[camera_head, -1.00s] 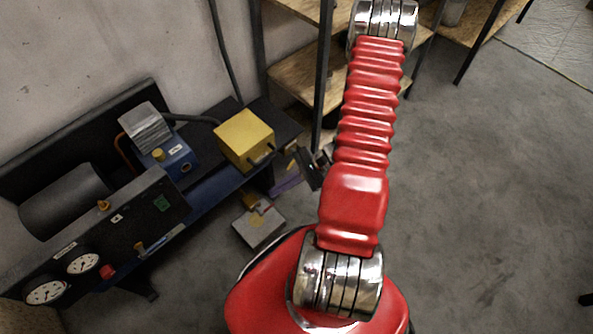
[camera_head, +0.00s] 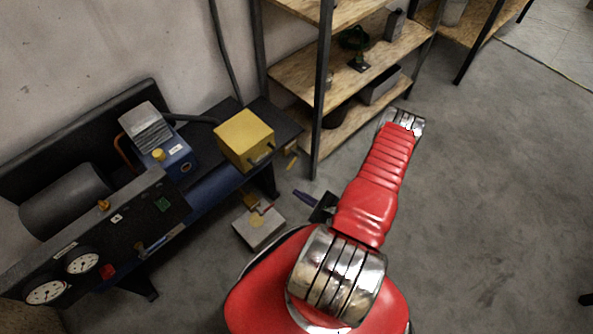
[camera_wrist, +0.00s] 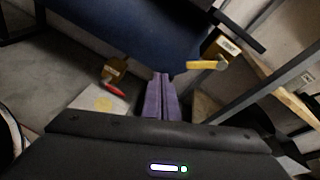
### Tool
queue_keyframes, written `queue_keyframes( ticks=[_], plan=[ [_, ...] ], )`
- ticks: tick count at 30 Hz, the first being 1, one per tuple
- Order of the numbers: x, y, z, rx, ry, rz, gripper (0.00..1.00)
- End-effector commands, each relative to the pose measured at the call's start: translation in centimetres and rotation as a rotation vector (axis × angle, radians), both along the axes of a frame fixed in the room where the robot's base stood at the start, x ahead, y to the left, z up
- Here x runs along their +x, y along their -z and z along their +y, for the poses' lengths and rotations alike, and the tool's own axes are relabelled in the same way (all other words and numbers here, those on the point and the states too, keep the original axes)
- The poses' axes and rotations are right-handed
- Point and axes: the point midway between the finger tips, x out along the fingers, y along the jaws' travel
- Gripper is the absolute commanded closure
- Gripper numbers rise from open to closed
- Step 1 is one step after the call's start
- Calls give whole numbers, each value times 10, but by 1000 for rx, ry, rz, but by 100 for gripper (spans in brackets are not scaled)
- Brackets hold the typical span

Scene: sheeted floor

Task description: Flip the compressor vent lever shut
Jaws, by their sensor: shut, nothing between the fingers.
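The compressor (camera_head: 180,155) stands at the left, with a dark-blue tank that also shows in the wrist view (camera_wrist: 130,25). A yellow lever (camera_wrist: 207,65) sits beside a small brass-coloured body (camera_wrist: 222,45) near the tank's end. A small red handle (camera_wrist: 113,88) on a brass fitting (camera_wrist: 116,69) is at the left, over a pale box. I cannot tell which of these is the vent lever. My gripper (camera_wrist: 161,78) is shut and empty, its purple fingers between the two handles, below the tank in the picture. In the head view my gripper (camera_head: 298,193) is partly hidden by my arm.
A gauge panel (camera_head: 100,250) fronts the compressor. A yellow box (camera_head: 243,140) is on the bench's right end. A pale box (camera_head: 258,222) lies on the floor beside my base. A wooden shelf (camera_head: 385,55) stands behind. Floor at the right is clear.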

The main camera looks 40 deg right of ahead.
Motion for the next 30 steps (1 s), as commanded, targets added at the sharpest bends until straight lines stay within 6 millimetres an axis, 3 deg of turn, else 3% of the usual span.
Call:
queue_keyframes(
  ticks=[4,8,23,30],
  plan=[
    [-2,14,-45,-148,148,-1,100],
    [-2,12,-70,-262,204,-3,100],
    [0,11,-71,-291,200,-6,100],
    [15,15,-74,-292,196,-6,100]
  ],
)
